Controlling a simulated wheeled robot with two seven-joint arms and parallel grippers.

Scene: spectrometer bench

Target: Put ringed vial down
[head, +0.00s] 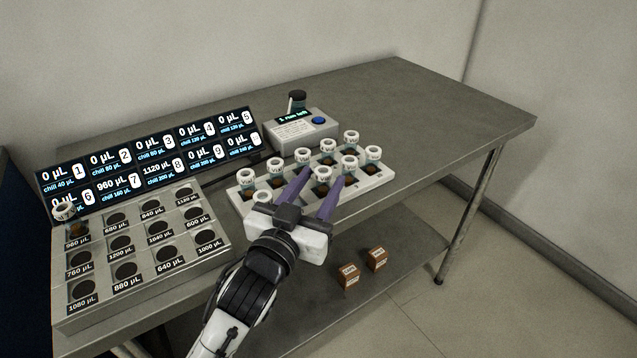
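My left gripper (322,175) reaches over the white vial rack (381,185) with its two purple fingers spread. A white-capped vial (323,174) stands upright in the rack between the fingertips. The fingers look wider apart than its cap. Several similar white-capped vials stand around it in the rack, and one near the gripper's palm is partly hidden. Another white-capped vial (64,212) stands in the 960 µL spot of the grey labelled tray (140,262). I cannot tell which vial is the ringed one. My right gripper is not in view.
A dark display panel (150,155) with numbered readings stands behind the tray. A grey box (300,130) with a blue button stands behind the rack, a dark-capped container (298,100) by it. The table's right side is clear. Two brown boxes (377,259) sit on the lower shelf.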

